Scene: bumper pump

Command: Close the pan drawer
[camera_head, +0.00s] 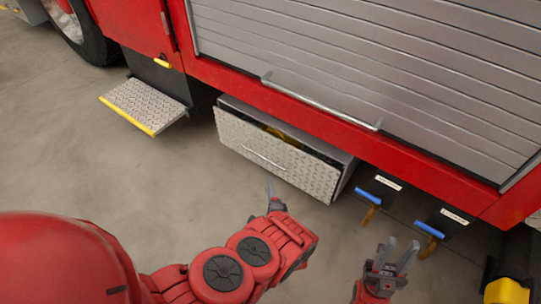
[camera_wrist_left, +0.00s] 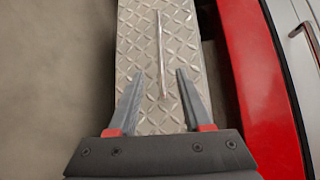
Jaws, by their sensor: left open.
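The pan drawer (camera_head: 275,155) is a box with a silver diamond-plate front, low under the red truck body. It stands pulled out, with a narrow gap along its top showing something dark and yellow inside. A thin bar handle (camera_head: 264,159) runs along its front; the handle also shows in the left wrist view (camera_wrist_left: 161,55). My left gripper (camera_head: 270,190) is just in front of the drawer face, below the handle. In the left wrist view my left gripper (camera_wrist_left: 155,92) is open and empty, facing the plate. My right gripper (camera_head: 398,256) is open and empty, to the right and away from the drawer.
A diamond-plate step (camera_head: 146,104) with a yellow edge juts out at left. Blue-handled valves (camera_head: 371,195) sit right of the drawer. A silver roller shutter (camera_head: 370,70) is above. A yellow object (camera_head: 507,291) stands at bottom right. The concrete floor before the drawer is clear.

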